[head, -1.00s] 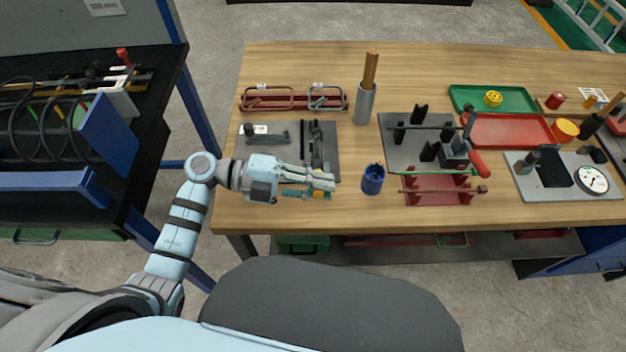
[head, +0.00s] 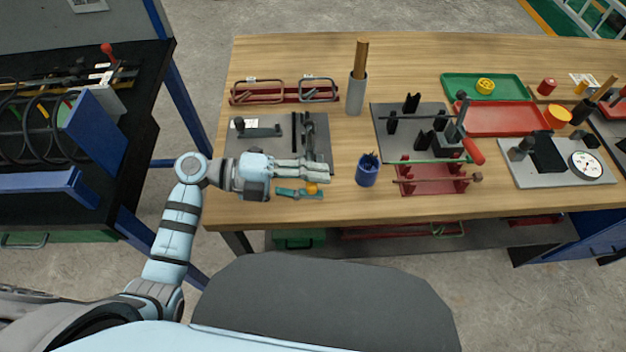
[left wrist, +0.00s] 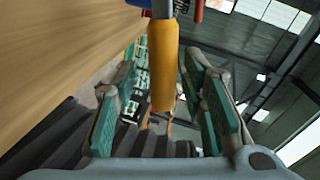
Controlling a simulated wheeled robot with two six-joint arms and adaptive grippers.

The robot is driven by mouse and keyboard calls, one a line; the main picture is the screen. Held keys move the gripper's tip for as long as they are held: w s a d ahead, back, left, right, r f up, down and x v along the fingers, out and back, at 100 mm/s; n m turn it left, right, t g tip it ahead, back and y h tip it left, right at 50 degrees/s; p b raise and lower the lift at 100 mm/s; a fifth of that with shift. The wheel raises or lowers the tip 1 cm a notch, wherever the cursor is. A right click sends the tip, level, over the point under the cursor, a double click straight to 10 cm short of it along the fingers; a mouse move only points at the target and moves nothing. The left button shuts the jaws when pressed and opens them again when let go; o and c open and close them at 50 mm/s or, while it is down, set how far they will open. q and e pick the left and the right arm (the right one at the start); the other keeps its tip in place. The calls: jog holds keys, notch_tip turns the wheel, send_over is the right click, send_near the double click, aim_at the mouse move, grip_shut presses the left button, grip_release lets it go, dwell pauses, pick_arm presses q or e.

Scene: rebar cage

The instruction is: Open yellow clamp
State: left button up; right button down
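The yellow clamp's handle, a yellow-orange cylinder (left wrist: 164,65) on a grey shaft, hangs between the fingers of my left gripper (left wrist: 168,100) in the left wrist view. The gripper is open, its teal-padded fingers spread on both sides with gaps to the handle. In the head view the left gripper (head: 303,180) is over the front left of the bench, and a small orange part (head: 311,188) shows between its fingers. The rest of the clamp is hidden or too small to make out. My right gripper is not in view.
A blue cup (head: 367,172) stands just right of the gripper. A red stand with bars (head: 430,187) is farther right. A grey mat (head: 240,150) with black tools lies behind the gripper. The wooden bench's front edge is close below.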

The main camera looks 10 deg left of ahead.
pick_arm(q)
jog(key=v, duration=1.2)
dwell(0.3)
